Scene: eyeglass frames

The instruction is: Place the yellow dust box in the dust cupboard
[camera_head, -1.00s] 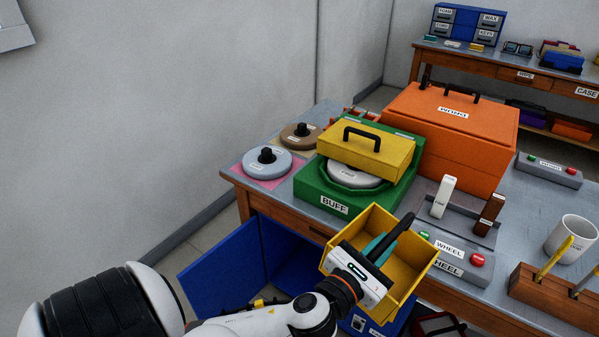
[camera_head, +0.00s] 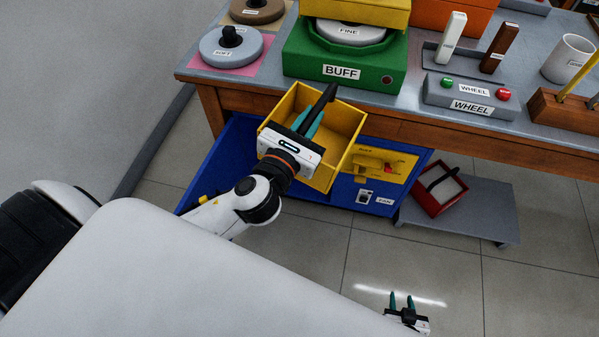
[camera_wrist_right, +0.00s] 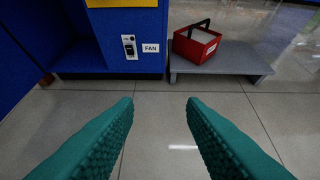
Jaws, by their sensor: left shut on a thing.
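The yellow dust box (camera_head: 344,150) is an open-topped bin, tilted in the head view, in front of the workbench's front edge. My left gripper (camera_head: 313,118) is shut on it, its teal fingers beside a dark bar at the box; the exact grip is partly hidden. The blue dust cupboard (camera_head: 340,194) is under the bench, its door (camera_head: 222,165) swung open at left. The held box hides much of its opening. In the right wrist view the cupboard's open bay (camera_wrist_right: 75,45) shows at upper left. My right gripper (camera_head: 402,299) is open and empty, low over the floor.
The green BUFF machine (camera_head: 345,75) and grey WHEEL switch box (camera_head: 468,97) sit on the bench (camera_head: 425,128) above. A yellow panel (camera_head: 380,170) and a FAN switch (camera_head: 364,197) are on the cupboard front. A red bin (camera_head: 438,191) stands on a low grey shelf (camera_head: 485,208) at right.

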